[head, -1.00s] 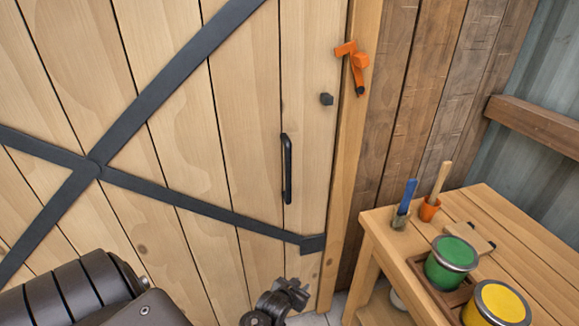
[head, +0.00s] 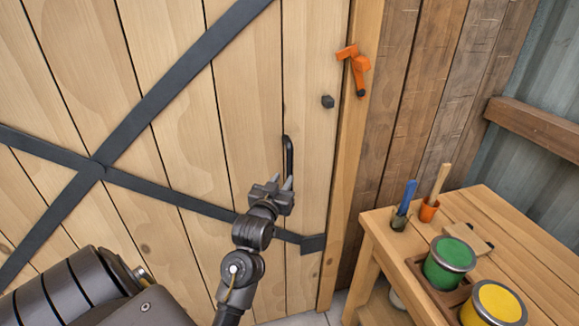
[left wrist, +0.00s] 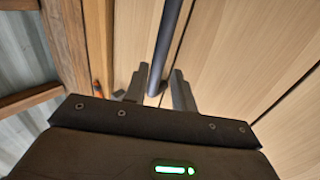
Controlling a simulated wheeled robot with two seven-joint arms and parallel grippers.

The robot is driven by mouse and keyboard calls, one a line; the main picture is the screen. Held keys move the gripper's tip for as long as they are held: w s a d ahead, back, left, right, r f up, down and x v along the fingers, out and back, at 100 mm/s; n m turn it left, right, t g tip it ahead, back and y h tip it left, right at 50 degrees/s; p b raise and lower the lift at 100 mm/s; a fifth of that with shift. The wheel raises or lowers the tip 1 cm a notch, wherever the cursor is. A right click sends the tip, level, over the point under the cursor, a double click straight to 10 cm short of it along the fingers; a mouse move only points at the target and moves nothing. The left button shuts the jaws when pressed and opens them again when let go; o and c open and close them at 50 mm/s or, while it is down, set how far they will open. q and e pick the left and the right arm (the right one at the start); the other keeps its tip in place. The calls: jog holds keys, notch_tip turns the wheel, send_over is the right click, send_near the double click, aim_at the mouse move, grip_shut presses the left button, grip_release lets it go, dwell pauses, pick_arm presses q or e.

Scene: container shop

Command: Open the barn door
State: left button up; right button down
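The barn door (head: 180,80) is light vertical planks with dark metal straps, and it looks closed against its frame. A black vertical bar handle (head: 288,150) is near its right edge. My left gripper (head: 281,181) is at the handle's lower part and hides it in the head view. In the left wrist view the handle (left wrist: 170,40) runs between the two open fingers (left wrist: 161,69), with gaps visible beside it. An orange latch (head: 354,65) is on the door frame, pointing down, clear of the dark peg (head: 327,101) on the door. My right gripper is not in view.

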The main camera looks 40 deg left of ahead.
aim_at(288, 170)
pick_arm(q)
jog(key=p+x, duration=0.1)
jog(key=x, duration=0.6)
grip_shut()
